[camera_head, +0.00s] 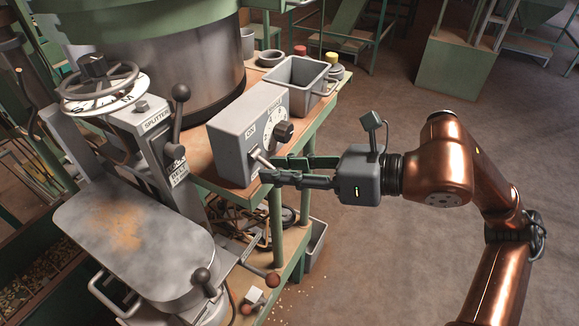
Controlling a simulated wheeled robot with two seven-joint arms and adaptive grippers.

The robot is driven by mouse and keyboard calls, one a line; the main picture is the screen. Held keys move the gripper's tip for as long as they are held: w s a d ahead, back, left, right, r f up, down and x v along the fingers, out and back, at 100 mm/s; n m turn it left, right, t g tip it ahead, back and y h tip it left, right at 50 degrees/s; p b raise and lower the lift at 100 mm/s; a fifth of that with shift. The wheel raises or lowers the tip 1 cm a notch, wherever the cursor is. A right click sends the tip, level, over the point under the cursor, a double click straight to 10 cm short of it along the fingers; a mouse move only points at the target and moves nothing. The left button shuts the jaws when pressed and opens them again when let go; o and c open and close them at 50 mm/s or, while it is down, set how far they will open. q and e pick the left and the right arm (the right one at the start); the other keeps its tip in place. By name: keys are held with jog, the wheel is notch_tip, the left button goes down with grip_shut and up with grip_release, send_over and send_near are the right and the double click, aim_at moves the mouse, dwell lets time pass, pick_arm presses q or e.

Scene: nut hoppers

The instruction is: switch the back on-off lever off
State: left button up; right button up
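A grey control box (240,135) stands on the wooden bench top in the middle of the head view. Its front has an "ON" label and a short metal lever (258,157) that slants down to the right. My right gripper (269,169) reaches in from the right. Its two fingers are apart, one above the other, with the tips around the lever's lower end. Whether they touch the lever cannot be told. A dark dial knob (284,131) sits on the box above the fingers. My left gripper is not in view.
A grey bin (294,82) stands behind the box. On the left are a machine with a handwheel (97,87), a "SPLITTER" panel, a black-knobbed lever (180,94) and a dusty metal plate (135,235). Open floor (400,270) lies to the right.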

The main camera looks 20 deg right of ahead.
jog(key=v, duration=1.2)
